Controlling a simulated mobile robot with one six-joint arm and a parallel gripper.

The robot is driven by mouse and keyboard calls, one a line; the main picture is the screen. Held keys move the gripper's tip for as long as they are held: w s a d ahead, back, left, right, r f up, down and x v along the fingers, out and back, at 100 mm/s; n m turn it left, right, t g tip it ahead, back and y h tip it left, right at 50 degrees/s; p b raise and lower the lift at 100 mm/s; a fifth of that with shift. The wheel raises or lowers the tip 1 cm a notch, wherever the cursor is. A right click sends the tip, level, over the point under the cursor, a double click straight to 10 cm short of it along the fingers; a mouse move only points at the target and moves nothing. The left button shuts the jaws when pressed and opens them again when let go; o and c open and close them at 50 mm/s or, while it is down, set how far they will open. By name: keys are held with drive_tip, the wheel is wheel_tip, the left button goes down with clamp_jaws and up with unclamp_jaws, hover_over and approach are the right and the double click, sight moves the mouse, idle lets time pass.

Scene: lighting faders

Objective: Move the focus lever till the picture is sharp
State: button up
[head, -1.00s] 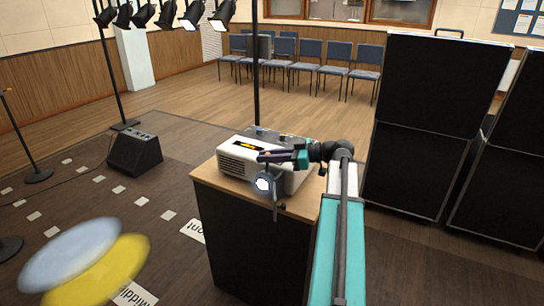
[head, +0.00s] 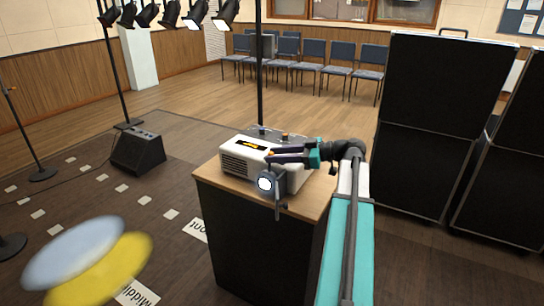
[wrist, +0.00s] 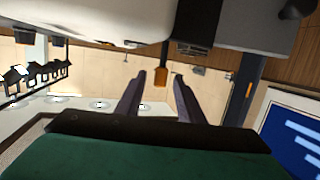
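A white projector (head: 243,160) stands on a wood-topped cabinet, its round lit lens (head: 265,183) at the front. A small orange lever (wrist: 161,70) shows in the wrist view, beside the projector's pale casing (wrist: 100,20). My gripper (wrist: 159,75) is open, its dark fingers on either side of the lever's end, with a gap on both sides. In the head view my gripper (head: 272,155) is at the projector's right side, above the lens. A pale blue disc (head: 72,252) and a yellow disc (head: 105,270) with soft edges show at lower left.
The cabinet top (head: 312,203) has a little bare room at its front right. Tall black cases (head: 425,100) stand close on the right. A dark floor wedge (head: 137,152) and a thin stand lie left. Blue chairs (head: 335,75) line the back.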

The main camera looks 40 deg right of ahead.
drive_tip(key=b+v, duration=0.1)
drive_tip(key=v, duration=1)
drive_tip(key=shift+s+d, duration=0.1)
